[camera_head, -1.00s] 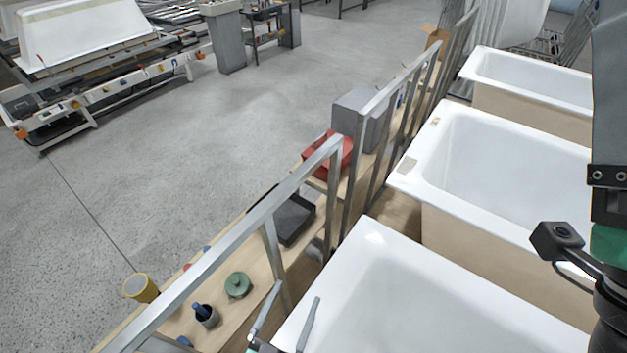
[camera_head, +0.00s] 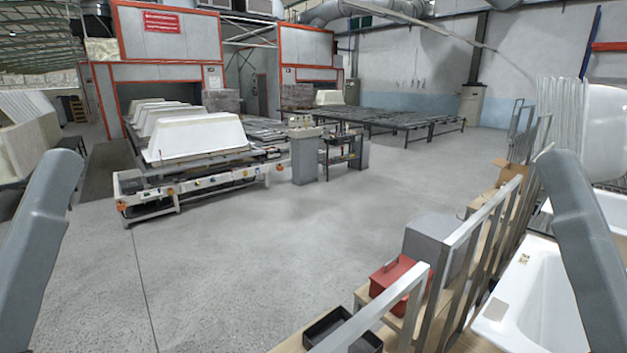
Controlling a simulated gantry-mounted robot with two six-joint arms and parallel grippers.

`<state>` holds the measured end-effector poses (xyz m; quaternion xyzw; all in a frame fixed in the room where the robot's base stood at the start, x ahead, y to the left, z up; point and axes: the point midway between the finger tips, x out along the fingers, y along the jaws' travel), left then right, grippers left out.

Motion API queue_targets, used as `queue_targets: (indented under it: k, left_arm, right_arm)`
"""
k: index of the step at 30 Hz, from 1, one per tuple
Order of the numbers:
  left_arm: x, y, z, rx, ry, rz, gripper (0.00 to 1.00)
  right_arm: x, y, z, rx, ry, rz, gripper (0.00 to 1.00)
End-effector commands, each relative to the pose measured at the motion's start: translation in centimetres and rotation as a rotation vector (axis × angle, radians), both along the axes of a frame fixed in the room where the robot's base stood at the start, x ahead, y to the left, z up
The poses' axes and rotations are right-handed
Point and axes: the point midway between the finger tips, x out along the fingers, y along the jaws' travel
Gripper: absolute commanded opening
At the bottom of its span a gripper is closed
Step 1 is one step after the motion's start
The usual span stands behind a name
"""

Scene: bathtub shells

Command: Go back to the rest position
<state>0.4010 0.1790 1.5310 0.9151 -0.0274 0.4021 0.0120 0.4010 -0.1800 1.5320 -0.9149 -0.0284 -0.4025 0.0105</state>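Two grey arm links of mine show, one at the left edge and one at the right. Neither of my grippers is in the head view. White bathtub shells (camera_head: 533,292) stand at the right, partly hidden behind my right arm link. More white shells (camera_head: 196,136) lie upside down in a row on a conveyor line at the left middle.
A metal rail frame (camera_head: 484,232) runs along a wooden bench at the lower right. A red toolbox (camera_head: 399,284), a black tray (camera_head: 341,333) and a grey box (camera_head: 434,243) are on the bench. The grey floor (camera_head: 270,255) in the middle is clear.

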Motion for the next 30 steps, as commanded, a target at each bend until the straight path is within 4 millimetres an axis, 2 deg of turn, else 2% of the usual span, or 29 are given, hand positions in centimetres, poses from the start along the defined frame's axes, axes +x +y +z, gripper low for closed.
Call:
queue_targets:
  k: [1, 12, 15, 18, 21, 30]
  left_arm:
    - [0.0, 0.0, 4.6, 0.000, 0.000, 0.000, 0.89]
    - [0.1, 0.0, 22.5, 0.002, 0.002, 0.000, 0.89]
    - [0.1, 0.0, 26.5, 0.002, 0.002, 0.000, 0.89]
    - [0.1, 0.0, 29.0, 0.002, 0.002, -0.001, 0.89]
    - [0.1, 0.0, 30.0, 0.002, 0.002, -0.001, 0.89]
    - [0.1, 0.0, 29.7, 0.002, 0.002, -0.001, 0.89]
  right_arm:
    - [0.0, 0.0, 4.5, 0.000, 0.001, 0.000, 1.00]
    - [0.1, 0.0, 22.6, 0.000, 0.002, 0.000, 1.00]
    - [0.0, 0.0, 26.5, 0.000, 0.002, 0.000, 1.00]
    - [0.0, 0.0, 29.0, 0.000, 0.002, 0.000, 1.00]
    - [0.1, 0.0, 30.0, 0.000, 0.003, 0.000, 1.00]
    - [0.1, 0.0, 29.7, 0.000, 0.003, 0.000, 1.00]
